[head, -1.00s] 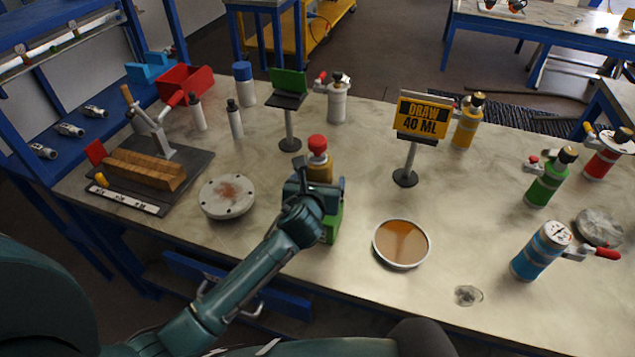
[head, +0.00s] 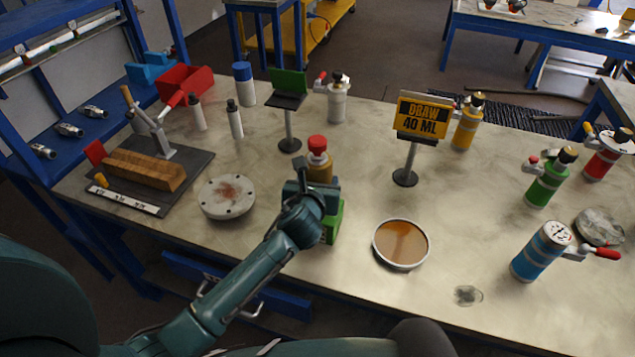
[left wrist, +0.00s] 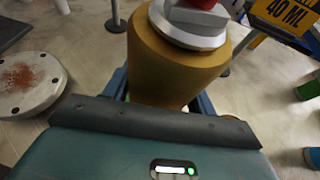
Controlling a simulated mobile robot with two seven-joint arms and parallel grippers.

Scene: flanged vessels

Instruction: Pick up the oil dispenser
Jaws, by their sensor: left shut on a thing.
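The oil dispenser is a gold-brown bottle (head: 319,168) with a red cap and a pale collar below it. It stands upright near the middle of the bench, with a green part (head: 334,222) showing low beside my gripper. My left gripper (head: 318,190) is shut on the bottle's body, and the wrist hides much of its lower half. In the left wrist view the gold body (left wrist: 170,62) fills the middle, between the blue fingers. I cannot tell whether its base touches the bench. My right gripper is not in view.
A round flanged disc (head: 227,197) lies to the left. A dish of brown liquid (head: 401,243) lies to the right. A "DRAW 40 ML" sign (head: 422,116) and a green-topped stand (head: 289,100) rise behind. Several colored bottles stand at the right, including a blue one (head: 541,250).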

